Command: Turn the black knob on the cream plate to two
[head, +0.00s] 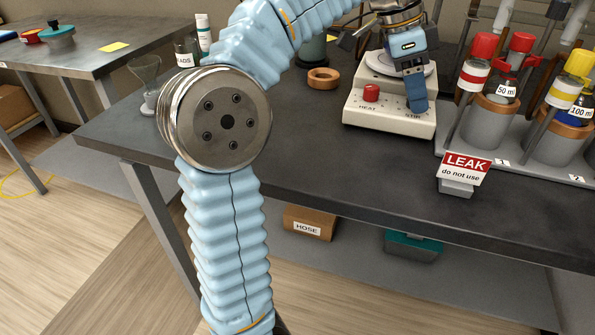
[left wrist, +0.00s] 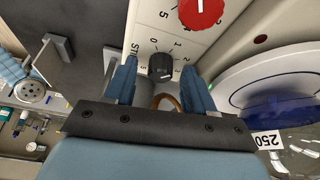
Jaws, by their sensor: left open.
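The cream plate (head: 388,118) stands on the dark bench at upper centre right in the head view, with a red HEAT knob (head: 371,92) at its left and STIR lettering at its right. My left gripper (head: 416,103) is over the STIR side and hides the black knob there. In the left wrist view the black knob (left wrist: 161,66) is on the cream face (left wrist: 150,18), among printed numbers. The open fingers of my left gripper (left wrist: 163,78) stand either side of it, with gaps visible. Its exact pointer setting is too small to tell. My right gripper is not in view.
A grey rack (head: 520,165) with capped bottles stands close right of the plate, with a LEAK sign (head: 465,168) in front. A brown ring (head: 323,78) lies to the left. A glass funnel (head: 146,78) stands near the bench's left end. The front bench top is clear.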

